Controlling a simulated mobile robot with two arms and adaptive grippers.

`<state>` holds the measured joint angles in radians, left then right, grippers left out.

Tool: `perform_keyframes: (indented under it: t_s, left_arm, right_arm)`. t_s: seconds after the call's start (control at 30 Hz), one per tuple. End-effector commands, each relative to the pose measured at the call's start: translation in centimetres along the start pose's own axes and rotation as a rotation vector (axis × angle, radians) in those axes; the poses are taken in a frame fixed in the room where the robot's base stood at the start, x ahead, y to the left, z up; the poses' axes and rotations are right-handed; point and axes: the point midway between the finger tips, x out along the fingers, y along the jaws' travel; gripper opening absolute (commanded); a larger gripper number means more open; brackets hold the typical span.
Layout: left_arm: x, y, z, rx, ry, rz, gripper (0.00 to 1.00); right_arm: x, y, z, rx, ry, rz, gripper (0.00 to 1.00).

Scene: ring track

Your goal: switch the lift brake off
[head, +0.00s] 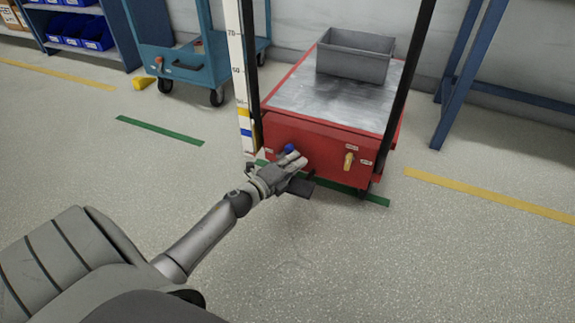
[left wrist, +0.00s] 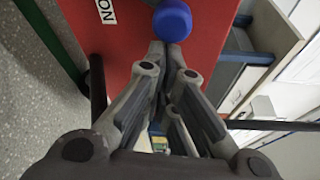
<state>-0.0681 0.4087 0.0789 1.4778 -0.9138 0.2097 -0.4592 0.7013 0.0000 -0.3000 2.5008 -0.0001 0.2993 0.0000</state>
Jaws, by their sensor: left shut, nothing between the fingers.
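The red lift (head: 325,140) stands ahead, with a grey metal top between black posts. Its front face carries a blue knob (head: 290,148) at left and a yellow lever (head: 348,161) at right, which points roughly up and down. Small white labels sit around the lever, too small to read. My left gripper (head: 298,160) is shut and empty in front of the red face, just below the blue knob. In the left wrist view the blue knob (left wrist: 172,20) is just beyond my shut fingertips (left wrist: 172,48); I cannot tell whether they touch. Which control is the brake is not readable.
A grey bin (head: 355,57) stands on the lift's top. A scale post (head: 240,75) rises at its left. A blue cart (head: 185,63) is at the back left, and a blue table frame (head: 455,90) is at the right. The floor in front is clear.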

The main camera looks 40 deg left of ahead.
Motion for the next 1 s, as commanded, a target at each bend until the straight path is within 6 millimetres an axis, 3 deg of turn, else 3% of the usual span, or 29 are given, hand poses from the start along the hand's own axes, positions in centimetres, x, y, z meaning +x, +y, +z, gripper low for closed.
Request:
perform_keyframes:
  t_s: [0.63,1.0]
  left_arm:
    - [0.4,-0.2,0.2,-0.022,-0.001,-0.008,0.0]
    - [-0.2,-1.4,2.2,-0.23,-0.003,-0.08,0.0]
  right_arm:
    - [-0.1,-0.1,-0.1,0.0,0.001,-0.001,0.74]
    - [0.2,0.0,0.1,0.0,0.0,0.0,0.74]
